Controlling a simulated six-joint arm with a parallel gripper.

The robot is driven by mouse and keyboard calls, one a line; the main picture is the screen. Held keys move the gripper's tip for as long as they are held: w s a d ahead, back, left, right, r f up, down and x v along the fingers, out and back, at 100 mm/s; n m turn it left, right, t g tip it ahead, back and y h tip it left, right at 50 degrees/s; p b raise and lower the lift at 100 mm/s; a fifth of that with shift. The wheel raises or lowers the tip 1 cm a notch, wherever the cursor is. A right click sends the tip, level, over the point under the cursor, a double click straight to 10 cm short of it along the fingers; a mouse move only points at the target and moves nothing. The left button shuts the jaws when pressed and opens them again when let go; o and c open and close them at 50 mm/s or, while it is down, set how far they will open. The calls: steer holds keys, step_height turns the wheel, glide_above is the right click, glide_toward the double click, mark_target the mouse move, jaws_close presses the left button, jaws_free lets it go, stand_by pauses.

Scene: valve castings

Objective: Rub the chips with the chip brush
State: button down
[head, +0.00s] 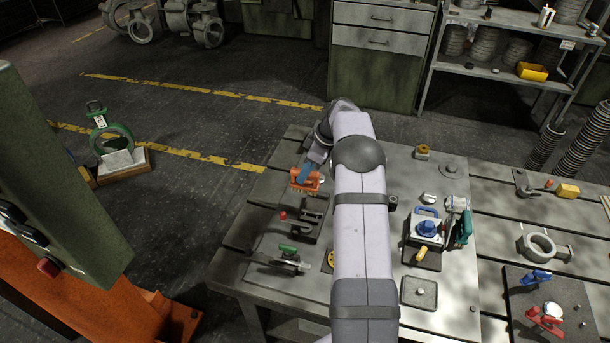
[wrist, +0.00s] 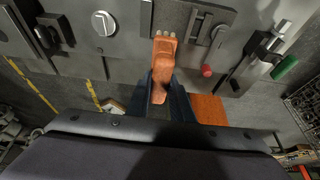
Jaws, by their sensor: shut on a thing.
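My gripper (head: 307,172) is at the left edge of the metal table, left of my forearm in the head view. It is shut on an orange chip brush, whose orange body (head: 304,181) shows there. In the wrist view the orange handle (wrist: 163,72) sits between the dark blue fingers (wrist: 162,95). The brush end points toward the table, with pale tufts (wrist: 163,34) at its tip. I cannot make out any chips in either view. My forearm hides part of the table's middle.
Clamps with a red knob (head: 283,215) and a green handle (head: 288,249) stand near the gripper. A blue-topped fixture (head: 427,229) is right of my forearm. A second table on the right holds a ring casting (head: 539,246).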

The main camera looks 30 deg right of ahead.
steer(key=shift+r+p, duration=0.5)
steer(key=shift+r, duration=0.8)
